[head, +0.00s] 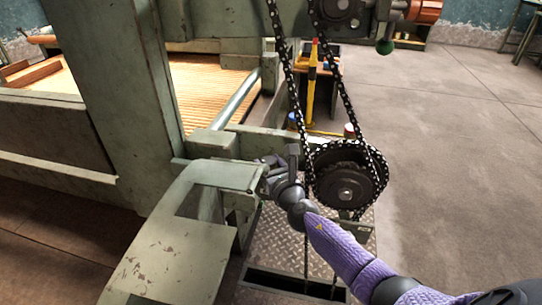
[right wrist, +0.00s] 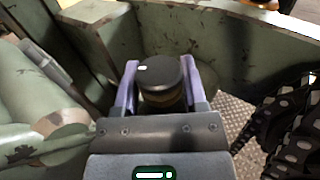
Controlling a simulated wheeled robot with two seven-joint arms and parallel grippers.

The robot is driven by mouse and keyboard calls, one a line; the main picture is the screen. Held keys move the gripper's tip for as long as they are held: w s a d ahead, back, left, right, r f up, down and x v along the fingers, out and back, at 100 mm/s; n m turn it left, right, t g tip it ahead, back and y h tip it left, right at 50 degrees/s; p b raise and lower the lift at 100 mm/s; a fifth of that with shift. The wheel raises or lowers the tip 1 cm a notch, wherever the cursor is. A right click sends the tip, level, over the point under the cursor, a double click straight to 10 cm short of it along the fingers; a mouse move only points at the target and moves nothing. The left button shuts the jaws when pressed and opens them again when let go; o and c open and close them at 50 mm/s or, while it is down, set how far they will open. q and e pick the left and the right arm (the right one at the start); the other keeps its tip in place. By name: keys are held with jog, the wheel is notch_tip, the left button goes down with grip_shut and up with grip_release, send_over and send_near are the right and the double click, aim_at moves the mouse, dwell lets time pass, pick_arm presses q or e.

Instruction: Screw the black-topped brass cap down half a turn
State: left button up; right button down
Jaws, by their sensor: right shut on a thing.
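The black-topped brass cap (right wrist: 160,73) shows in the right wrist view, upright between two purple fingers. A small white mark is on the left part of its black top, and a brass band shows below it. My right gripper (right wrist: 160,82) is shut on the cap, one finger on each side. In the head view my right gripper (head: 272,168) reaches in from the lower right to the green frame beside the chain wheel. The cap cannot be made out there behind the gripper. What lies under the cap is hidden. My left gripper is not in view.
A black chain runs round a dark sprocket (head: 347,188) just right of my right gripper; it also shows in the right wrist view (right wrist: 295,125). Green machine beams (head: 185,245) stand close on the left. A tread plate (head: 318,250) lies below. Open floor (head: 460,160) is to the right.

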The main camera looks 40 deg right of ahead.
jog(key=shift+r+m+g+h+p, duration=0.25)
jog(key=shift+m+h+p, duration=0.3)
jog(key=shift+m+h, duration=0.5)
jog(key=h, duration=0.1)
jog(key=m+g+h, duration=0.1)
jog(key=h, duration=0.1)
jog(key=shift+f+m+g, duration=0.2)
jog(key=shift+m+g, duration=0.05)
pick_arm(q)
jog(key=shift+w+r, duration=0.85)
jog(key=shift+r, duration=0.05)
pick_arm(e)
jog(key=shift+m+g+h, duration=0.4)
jog(key=shift+m+h, duration=0.1)
jog(key=shift+h, duration=0.25)
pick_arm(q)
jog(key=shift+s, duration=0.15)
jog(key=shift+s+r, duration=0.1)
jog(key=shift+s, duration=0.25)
